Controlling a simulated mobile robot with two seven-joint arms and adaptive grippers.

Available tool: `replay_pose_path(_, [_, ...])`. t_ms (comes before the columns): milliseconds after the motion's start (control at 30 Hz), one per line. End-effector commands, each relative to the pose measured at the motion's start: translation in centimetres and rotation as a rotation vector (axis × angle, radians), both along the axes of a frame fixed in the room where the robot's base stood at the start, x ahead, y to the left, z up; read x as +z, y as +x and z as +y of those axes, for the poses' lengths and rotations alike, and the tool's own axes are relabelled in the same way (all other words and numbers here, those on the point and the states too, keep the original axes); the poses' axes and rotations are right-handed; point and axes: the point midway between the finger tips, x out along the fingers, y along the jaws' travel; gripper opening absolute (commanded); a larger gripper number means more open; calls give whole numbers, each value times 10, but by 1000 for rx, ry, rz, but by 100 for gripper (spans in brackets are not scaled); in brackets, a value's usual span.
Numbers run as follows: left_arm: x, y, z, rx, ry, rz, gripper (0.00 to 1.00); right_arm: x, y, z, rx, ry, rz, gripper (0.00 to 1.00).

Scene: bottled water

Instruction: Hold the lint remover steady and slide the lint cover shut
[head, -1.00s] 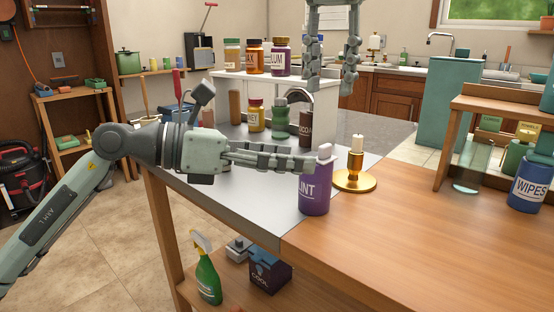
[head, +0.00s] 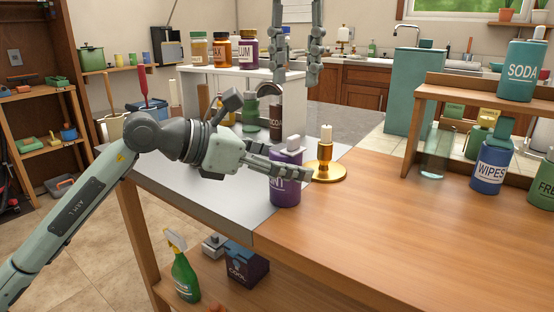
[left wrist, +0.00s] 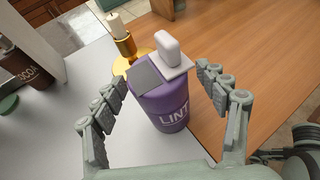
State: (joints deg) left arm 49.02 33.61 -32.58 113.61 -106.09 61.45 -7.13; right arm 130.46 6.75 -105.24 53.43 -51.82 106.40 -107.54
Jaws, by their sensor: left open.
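The lint remover (head: 285,196) is a purple canister marked LINT, upright on the table at the edge of its grey top; it also shows in the left wrist view (left wrist: 168,108). The lint cover (left wrist: 173,68) is a pale plate with a white upright knob, set toward the right of the canister's top and overhanging its rim. A grey square patch shows beside it. My left gripper (left wrist: 158,78) is open, with its fingers on either side of the canister; contact cannot be told. My right gripper (head: 297,80) is open and empty, hanging above and behind the canister.
A brass candlestick (head: 325,170) with a white candle stands close behind and right of the canister. The wooden tabletop (head: 400,225) is clear at the front right.

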Motion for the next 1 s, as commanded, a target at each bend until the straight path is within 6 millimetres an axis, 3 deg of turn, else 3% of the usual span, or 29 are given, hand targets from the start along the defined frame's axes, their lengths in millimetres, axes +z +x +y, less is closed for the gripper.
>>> replay_pose_path(167, [0,0,0,0,0,0,72,0,0,0,0,0,0,34])
replay_pose_path(633, [0,0,0,0,0,1,15,0,0,0,0,0,0,34])
replay_pose_path(1000, [0,0,0,-1,0,2,15,0,0,0,0,0,0,34])
